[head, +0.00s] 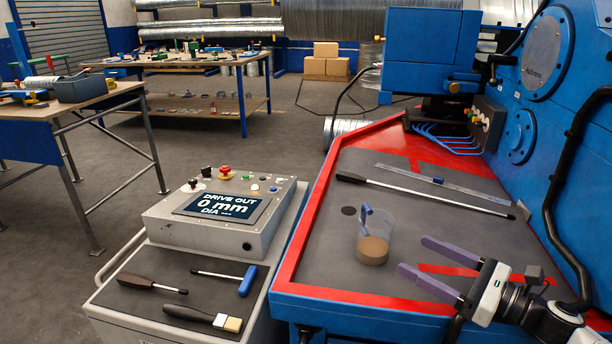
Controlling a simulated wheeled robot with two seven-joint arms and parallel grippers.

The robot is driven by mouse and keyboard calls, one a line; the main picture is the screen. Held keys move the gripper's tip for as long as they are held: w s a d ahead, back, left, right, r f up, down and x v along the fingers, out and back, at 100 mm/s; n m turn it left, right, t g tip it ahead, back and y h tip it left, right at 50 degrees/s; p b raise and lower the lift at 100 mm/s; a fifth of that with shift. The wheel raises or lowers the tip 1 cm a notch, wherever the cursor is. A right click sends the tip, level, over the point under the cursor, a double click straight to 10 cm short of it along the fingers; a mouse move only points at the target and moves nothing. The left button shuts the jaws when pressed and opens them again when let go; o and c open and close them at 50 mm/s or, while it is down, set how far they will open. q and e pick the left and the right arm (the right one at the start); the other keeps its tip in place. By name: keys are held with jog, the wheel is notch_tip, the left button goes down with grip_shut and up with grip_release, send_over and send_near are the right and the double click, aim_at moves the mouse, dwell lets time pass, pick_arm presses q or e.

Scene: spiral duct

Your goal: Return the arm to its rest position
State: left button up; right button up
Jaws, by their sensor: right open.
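My right gripper (437,268) shows in the head view at the lower right, over the grey deck of the blue machine. Its two purple fingers are spread apart and point left, with nothing between them. A clear cup (373,238) with brown contents stands on the deck just left of the fingertips, apart from them in the picture. A blue piece rises at the cup's left rim. My left gripper is not in view.
The red-edged deck (345,277) also carries a long dark-handled rod (430,195) and a steel rule (440,182). The blue machine body (568,110) stands close on the right. A control box (225,211) and a tool cart (150,267) stand on the left.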

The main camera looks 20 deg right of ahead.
jog(key=shift+r, duration=0.1)
jog(key=w+a+r+n+y+p, duration=0.25)
jog(key=a+r+n, duration=0.35)
jog(key=a, duration=0.4)
jog(key=w+a+r+n+y+p, duration=0.1)
jog(key=w+a+r+n+p, duration=0.3)
jog(key=a+r, duration=0.55)
jog(key=s+a+f+n+g+h+b, duration=0.1)
jog(key=s+a+f+n, duration=0.2)
jog(key=f, duration=0.5)
jog(key=s+a+f+n+g+h+b, duration=0.1)
jog(key=s+a+f+n+g, duration=0.15)
jog(key=f+n, duration=0.35)
jog(key=s+a+f+n+h+b, duration=0.1)
jog(key=s+a+f+n, duration=0.2)
jog(key=f, duration=0.6)
jog(key=s+d+f+n+g+h+b, duration=0.1)
jog(key=s+f+n+g+h, duration=0.1)
jog(key=s+f+n, duration=0.3)
jog(key=s+d+f+n+g+h+b, duration=0.1)
jog(key=s+f+n+h+b, duration=0.1)
jog(key=s+f+n, duration=0.3)
jog(key=s+f+h, duration=0.1)
jog(key=s+f, duration=0.3)
jog(key=f, duration=0.4)
jog(key=shift+s+d+f+g+h, duration=0.35)
jog(key=shift+f, duration=0.05)
